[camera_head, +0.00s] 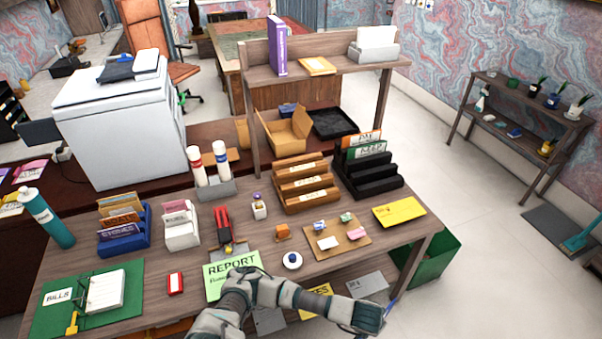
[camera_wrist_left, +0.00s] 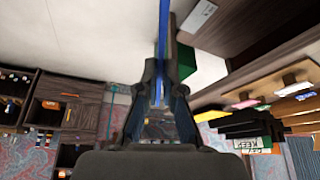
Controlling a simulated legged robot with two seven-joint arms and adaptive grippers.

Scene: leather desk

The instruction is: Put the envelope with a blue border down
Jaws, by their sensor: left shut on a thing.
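My left gripper (camera_head: 376,318) is at the bottom of the head view, near the desk's front right edge. It is shut on a thin blue-edged item, taken to be the blue-bordered envelope (camera_head: 391,306). In the left wrist view the envelope (camera_wrist_left: 163,35) shows edge-on as a narrow blue strip between the fingers (camera_wrist_left: 162,78). Its face is not visible in either view. My right gripper is not in view.
The wooden desk (camera_head: 130,312) holds a green report sheet (camera_head: 230,270), a cork board (camera_head: 352,243), a yellow envelope (camera_head: 399,211), wooden trays (camera_head: 302,186) and a black file rack (camera_head: 372,180). A green bin (camera_head: 440,258) stands at the desk's right end.

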